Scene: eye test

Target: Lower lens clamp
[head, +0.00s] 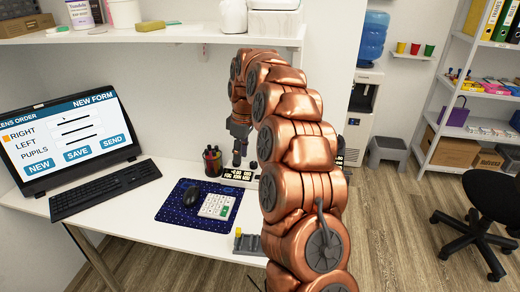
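My gripper (238,160) is a small dark shape at the end of my copper-coloured arm. It points down over the desk, just above and in front of a device with a black display (241,175) showing white digits. Whether its fingers are open or shut is too small to tell. My arm hides much of the device's right side, and I cannot make out a lens clamp.
A shelf (180,35) hangs above. A black chair (492,205) stands at right.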

